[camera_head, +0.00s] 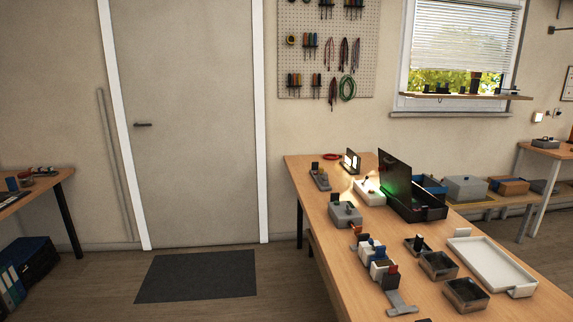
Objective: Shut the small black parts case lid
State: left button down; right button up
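The small black parts case (430,212) stands on the wooden workbench, toward its far right side. Its black lid (396,176) is open and stands up steeply on the left side of the case. A greenish glow shows on the lower left of the lid. The inside of the case is dark and its contents are hard to make out. Neither of my grippers is in view.
The workbench (338,262) holds a grey box (345,214), a white box (369,192), small dark bins (466,293) and a white tray (490,262). More boxes (465,188) stand on a shelf behind. Floor left of the bench is open, with a dark mat (197,276) by the door.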

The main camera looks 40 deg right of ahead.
aim_at(396, 180)
jog(key=i, duration=2.8)
jog(key=z, duration=3.6)
jog(key=i, duration=0.4)
jog(key=z, duration=0.1)
